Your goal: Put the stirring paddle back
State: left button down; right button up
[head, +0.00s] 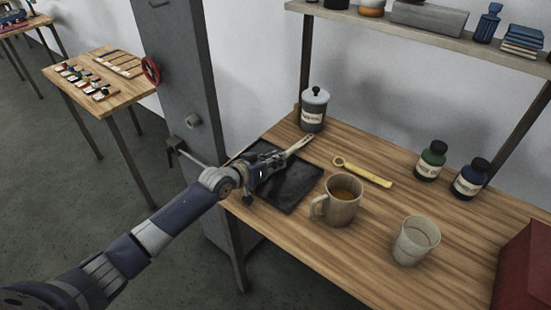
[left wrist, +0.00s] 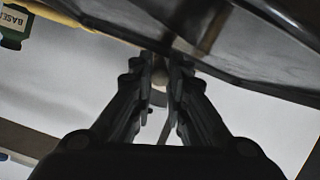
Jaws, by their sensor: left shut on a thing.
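The stirring paddle (head: 300,144), a pale flat stick, reaches up and right out of my left gripper (head: 280,160) in the head view. My left gripper is shut on it, just over the black tray (head: 291,187) on the wooden bench. In the left wrist view the two dark fingers (left wrist: 160,66) close on a pale rounded piece of the paddle (left wrist: 160,78). The tray's dark surface also shows there (left wrist: 270,50). The fingers hide part of the paddle, and I cannot tell whether it touches the tray. My right gripper is out of view.
On the bench (head: 375,255) stand a mug of amber liquid (head: 343,205), an empty cup (head: 415,243), a lidded grey jar (head: 313,112), a yellow ring-ended tool (head: 365,173), and green (head: 431,163) and blue (head: 470,180) bottles. A grey column (head: 180,70) rises behind my left arm.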

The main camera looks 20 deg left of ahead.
pick_arm(q)
jog(key=c, duration=1.6)
grip_release()
jog(key=shift+f, duration=0.1)
jog(key=shift+o, duration=0.2)
